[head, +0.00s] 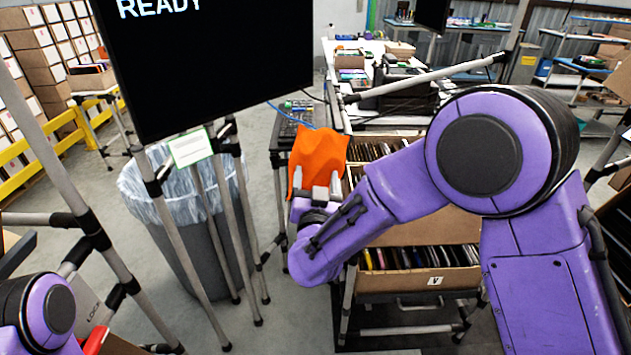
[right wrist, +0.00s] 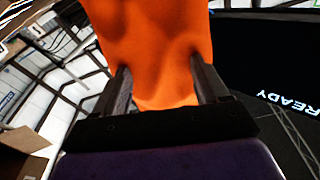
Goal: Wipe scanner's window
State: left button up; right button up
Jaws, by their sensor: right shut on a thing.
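My right gripper (head: 317,192) is shut on an orange cloth (head: 318,157) and holds it up in the air, just right of the black screen's lower edge. In the right wrist view the cloth (right wrist: 158,45) hangs between the two fingers (right wrist: 160,88) and fills the upper middle. The scanner's window cannot be made out in either view. A black screen reading "READY" (head: 205,60) stands at upper left, apart from the cloth; it also shows at the right in the right wrist view (right wrist: 262,60). Of my left arm only a purple link shows at lower left; its gripper is out of view.
A grey bin with a clear liner (head: 195,235) stands below the screen, among metal poles. A carton of upright thin items (head: 420,283) sits on a cart beneath my right arm. A keyboard (head: 298,115) lies behind the cloth. Stacked cartons (head: 45,50) stand at far left.

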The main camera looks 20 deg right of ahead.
jog(key=shift+w+d, duration=0.2)
jog(key=shift+w, duration=0.5)
jog(key=shift+r, duration=0.15)
dwell(1.2)
jog(key=shift+p, duration=0.3)
jog(key=shift+s+a, duration=0.15)
jog(key=shift+s, duration=0.1)
jog(key=v, duration=0.2)
jog(key=p+v, duration=0.1)
jog(key=v, duration=0.1)
jog(key=shift+r, duration=0.3)
jog(key=shift+s+f, duration=0.15)
jog(key=shift+s, duration=0.4)
